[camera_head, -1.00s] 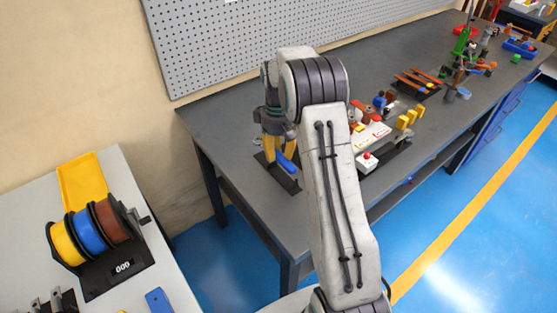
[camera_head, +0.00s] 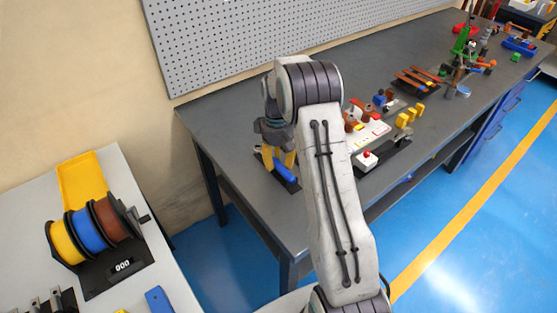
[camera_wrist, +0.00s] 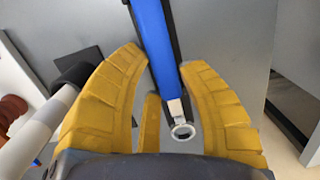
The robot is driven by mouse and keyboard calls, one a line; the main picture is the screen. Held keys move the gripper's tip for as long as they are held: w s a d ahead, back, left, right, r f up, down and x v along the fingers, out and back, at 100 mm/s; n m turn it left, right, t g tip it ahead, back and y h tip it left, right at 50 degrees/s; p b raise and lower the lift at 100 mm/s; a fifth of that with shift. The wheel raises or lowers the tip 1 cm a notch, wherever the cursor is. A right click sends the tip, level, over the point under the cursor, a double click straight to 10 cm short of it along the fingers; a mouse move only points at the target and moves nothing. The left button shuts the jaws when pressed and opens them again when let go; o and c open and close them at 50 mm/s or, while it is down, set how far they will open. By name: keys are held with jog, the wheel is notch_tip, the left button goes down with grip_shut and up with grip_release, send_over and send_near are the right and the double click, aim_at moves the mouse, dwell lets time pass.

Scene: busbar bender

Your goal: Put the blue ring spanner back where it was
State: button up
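The blue ring spanner (camera_head: 286,174) is at the near left end of the grey bench, low over or on a narrow black tray (camera_head: 296,189). In the wrist view its blue handle (camera_wrist: 153,40) runs along the dark strip, with its metal ring end (camera_wrist: 183,131) toward the camera. My gripper (camera_head: 279,163) points down there. A thin dark band shows by the right fingertip. Whether the spanner rests fully on the tray is hidden.
On the bench to the right are a white panel with a red button (camera_head: 367,159), yellow blocks (camera_head: 404,119) and a tool tray (camera_head: 416,83). A grey pegboard (camera_head: 230,50) is behind. A white table with cable spools (camera_head: 92,229) stands at left.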

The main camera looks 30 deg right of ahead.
jog(key=o, duration=0.3)
notch_tip(320, 180, up, 12)
jog(key=w, duration=0.1)
jog(key=s+a+r+t, duration=0.1)
jog(key=s+a+r, duration=0.25)
jog(key=r, duration=0.25)
jog(key=s+a+m+t, duration=0.1)
jog(key=s+a+t, duration=0.1)
jog(key=s, duration=1.1)
jog(key=s+a+r+m+t, duration=0.1)
jog(key=s+a, duration=0.4)
jog(key=s, duration=0.7)
jog(key=shift+s+t+p, duration=0.3)
jog(key=shift+s+t, duration=0.05)
jog(key=shift+t, duration=0.15)
